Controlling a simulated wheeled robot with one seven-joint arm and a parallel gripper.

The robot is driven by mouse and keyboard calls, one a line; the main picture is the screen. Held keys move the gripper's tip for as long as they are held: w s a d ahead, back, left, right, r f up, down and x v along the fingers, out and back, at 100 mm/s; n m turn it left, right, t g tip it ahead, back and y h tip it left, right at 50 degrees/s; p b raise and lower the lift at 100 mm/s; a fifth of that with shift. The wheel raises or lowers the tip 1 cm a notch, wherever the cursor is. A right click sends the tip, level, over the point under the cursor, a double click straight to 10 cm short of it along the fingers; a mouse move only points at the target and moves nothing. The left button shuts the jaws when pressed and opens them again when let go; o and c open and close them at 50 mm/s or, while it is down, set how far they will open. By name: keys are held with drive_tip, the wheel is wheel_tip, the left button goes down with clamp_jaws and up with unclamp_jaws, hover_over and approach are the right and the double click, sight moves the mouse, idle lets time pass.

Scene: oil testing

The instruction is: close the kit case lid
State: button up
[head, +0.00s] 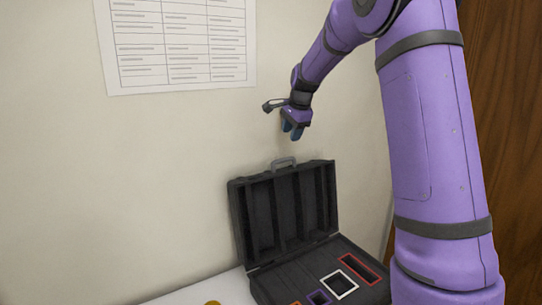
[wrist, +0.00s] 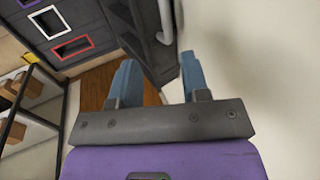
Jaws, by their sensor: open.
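The black kit case (head: 262,276) stands open on a white surface against the wall. Its lid (head: 284,209) is raised upright at the back, with ribs on its inner side and a grey handle (head: 284,163) on its top edge. My gripper (head: 292,128) is above the lid's top edge, apart from it in the head view. In the wrist view, my gripper (wrist: 158,82) shows two blue fingers spread apart with nothing held between them. The lid's edge (wrist: 148,35) and the handle (wrist: 164,22) show beyond the fingers there.
The case base holds red (head: 361,269), white (head: 339,284), purple and orange framed slots. A yellow item (head: 212,303) lies at the bottom edge. A paper chart (head: 180,40) hangs on the wall. A shelf rack (wrist: 28,105) shows at left in the wrist view.

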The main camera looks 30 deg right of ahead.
sight(283, 160)
drive_tip(key=x, duration=1.1)
drive_tip(key=shift+w+d+f, duration=0.1)
drive_tip(key=shift+w, duration=0.4)
clamp_jaws()
